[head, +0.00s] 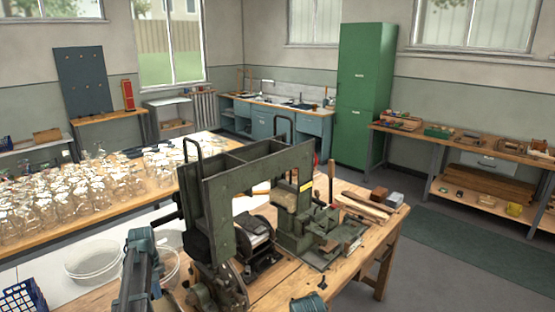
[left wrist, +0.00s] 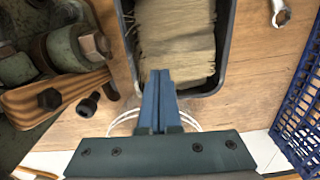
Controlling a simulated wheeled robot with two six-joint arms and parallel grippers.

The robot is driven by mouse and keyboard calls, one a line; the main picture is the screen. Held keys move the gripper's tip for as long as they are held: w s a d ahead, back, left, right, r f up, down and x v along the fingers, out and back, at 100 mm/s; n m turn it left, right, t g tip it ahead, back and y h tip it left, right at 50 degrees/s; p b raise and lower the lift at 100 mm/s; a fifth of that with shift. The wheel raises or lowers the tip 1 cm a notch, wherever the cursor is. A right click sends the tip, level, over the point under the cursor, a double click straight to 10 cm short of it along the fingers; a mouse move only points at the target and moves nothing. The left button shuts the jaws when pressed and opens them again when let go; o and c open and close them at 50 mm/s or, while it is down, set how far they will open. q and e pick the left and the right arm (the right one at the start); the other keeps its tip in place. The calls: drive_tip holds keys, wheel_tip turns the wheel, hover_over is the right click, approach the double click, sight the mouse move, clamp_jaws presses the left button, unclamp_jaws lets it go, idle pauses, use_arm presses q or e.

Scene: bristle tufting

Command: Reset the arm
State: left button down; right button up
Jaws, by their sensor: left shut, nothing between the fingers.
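My left gripper (head: 145,265) is at the lower left of the head view, between the clear bowls and the green tufting machine (head: 225,200). In the left wrist view its two blue fingers (left wrist: 158,85) are together, with nothing between them. Their tips overlap the near edge of a dark tray (left wrist: 228,40) holding pale bristle fibres (left wrist: 175,40). I cannot tell how high the tips are above it.
Clear bowls (head: 92,260) stand left of the machine, and a blue crate (head: 22,297) sits at the lower left. Many glass jars (head: 95,190) crowd the table behind. Wooden strips (head: 365,205) lie right of the machine.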

use_arm(q)
drive_tip(key=s+d+m, duration=0.4)
drive_tip(key=s+d, duration=0.3)
drive_tip(key=d, duration=0.5)
drive_tip(key=s+d+m, duration=0.4)
drive_tip(key=s+d, duration=0.3)
drive_tip(key=d, duration=0.5)
drive_tip(key=s+d+m+y, duration=0.1)
drive_tip(key=s+d+m, duration=0.3)
drive_tip(key=d, duration=0.9)
drive_tip(key=s, duration=0.3)
drive_tip(key=shift+s+m, duration=0.25)
drive_tip(key=shift+m, duration=0.05)
drive_tip(key=shift+r, duration=0.1)
